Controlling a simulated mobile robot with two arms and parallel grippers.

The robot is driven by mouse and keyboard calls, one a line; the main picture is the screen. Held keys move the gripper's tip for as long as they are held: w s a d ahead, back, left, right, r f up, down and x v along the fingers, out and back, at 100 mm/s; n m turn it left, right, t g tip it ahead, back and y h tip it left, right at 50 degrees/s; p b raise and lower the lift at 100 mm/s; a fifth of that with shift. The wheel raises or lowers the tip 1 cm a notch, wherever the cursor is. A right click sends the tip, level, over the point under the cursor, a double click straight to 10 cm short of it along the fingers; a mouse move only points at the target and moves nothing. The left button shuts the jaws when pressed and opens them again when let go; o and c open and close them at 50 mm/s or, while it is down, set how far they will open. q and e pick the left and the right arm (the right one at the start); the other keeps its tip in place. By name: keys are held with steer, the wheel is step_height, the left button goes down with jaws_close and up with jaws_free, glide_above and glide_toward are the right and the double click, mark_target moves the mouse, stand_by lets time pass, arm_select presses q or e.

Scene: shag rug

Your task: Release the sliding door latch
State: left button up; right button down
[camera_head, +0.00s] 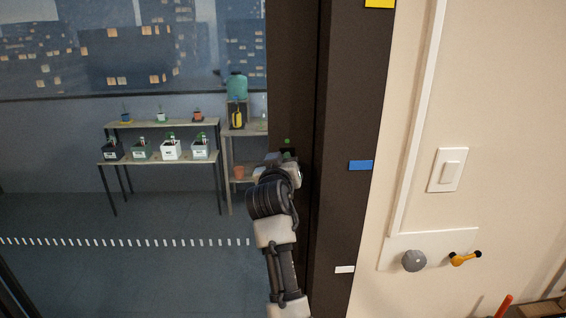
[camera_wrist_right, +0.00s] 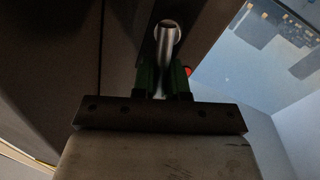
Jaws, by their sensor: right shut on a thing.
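The sliding door has a wide dark frame (camera_head: 295,70) beside a large glass pane (camera_head: 60,210). My right gripper (camera_head: 288,160) is at the dark frame, at about mid height, and my arm hides most of that spot. In the right wrist view my right gripper (camera_wrist_right: 164,80) has its green fingers shut on a silver metal latch lever (camera_wrist_right: 166,45) that stands out from the dark surface. A small green dot (camera_head: 287,141) shows on the frame just above the gripper. A red spot (camera_wrist_right: 188,71) shows beside the fingers. My left gripper is not in view.
A cream wall at the right carries a white switch (camera_head: 449,170), a grey knob (camera_head: 414,261) and a yellow-and-black handle (camera_head: 464,258). Blue tape (camera_head: 360,165) marks the dark post. Behind the glass stand a shelf (camera_head: 160,158) with several potted plants and another rack.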

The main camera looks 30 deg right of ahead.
steer(key=shift+s+d+m+b, duration=0.15)
steer(key=shift+d+m+b, duration=0.2)
steer(key=shift+m, duration=0.45)
steer(key=shift+s+d+m, duration=0.15)
steer(key=shift+d+m, duration=0.05)
steer(key=shift+m, duration=0.6)
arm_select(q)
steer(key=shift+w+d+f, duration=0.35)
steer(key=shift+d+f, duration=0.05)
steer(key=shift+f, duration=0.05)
arm_select(e)
steer(key=shift+g, duration=0.3)
steer(key=c, duration=1.4)
jaws_free()
steer(key=shift+d, duration=0.1)
steer(key=shift+c, duration=0.2)
